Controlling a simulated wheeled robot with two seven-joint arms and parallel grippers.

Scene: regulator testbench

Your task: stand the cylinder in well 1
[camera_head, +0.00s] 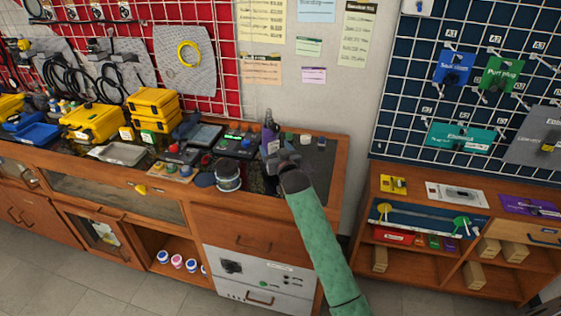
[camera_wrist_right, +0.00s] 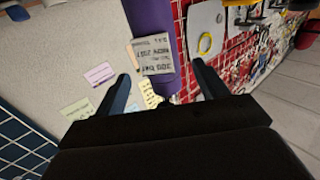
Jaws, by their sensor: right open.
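My right gripper (camera_head: 275,157) is over the right part of the wooden bench, reached by a green-sleeved arm. In the wrist view its two dark fingers (camera_wrist_right: 162,78) are spread apart with nothing seen clamped between them. A purple upright object (camera_head: 269,136) stands just behind the gripper in the head view. In the wrist view a purple body (camera_wrist_right: 171,22) with a grey printed label lies ahead, between the finger lines. I cannot tell whether it is the cylinder. No well marked 1 can be made out; the gripper and arm hide part of the bench there. My left gripper is not in view.
Yellow cases (camera_head: 155,103), a grey tray (camera_head: 118,153) and a round dark-and-white container (camera_head: 228,177) crowd the bench to the left. A small white item (camera_head: 305,139) sits right of the gripper. A lower wooden shelf unit (camera_head: 385,215) stands at right, past a gap.

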